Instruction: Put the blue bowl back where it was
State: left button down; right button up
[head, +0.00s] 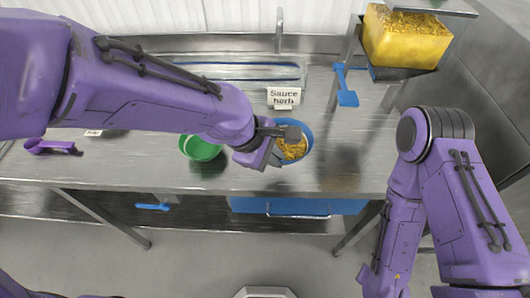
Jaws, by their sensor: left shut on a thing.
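The blue bowl (309,136) holds yellow-brown grains and sits over the steel counter, right of centre. My left gripper (284,146) is shut on the blue bowl at its left side and hides part of it. I cannot tell whether the bowl touches the counter. My right arm hangs on the right side of the view, and its gripper does not show.
A green bowl (200,149) stands left of the blue bowl. A purple tool (53,147) lies at left. The counter's right part is clear.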

pick_arm(q)
jog(key=w, duration=0.2)
jog(key=w+a+f, duration=0.1)
jog(key=w+f, duration=0.1)
jog(key=f, duration=0.1)
jog(key=w+a+f, duration=0.1)
jog(key=w, duration=0.1)
jog(key=w+f, duration=0.1)
jog(key=f, duration=0.1)
jog(key=shift+w+a+f, duration=0.2)
jog(key=shift+a+f, duration=0.1)
notch_tip(320, 180, down, 3)
jog(key=shift+r, duration=0.1)
jog(key=shift+w+f, duration=0.1)
jog(key=shift+f, duration=0.2)
jog(key=c, duration=1.3)
grip_release()
jog(key=shift+o, duration=0.2)
jog(key=v, duration=1.2)
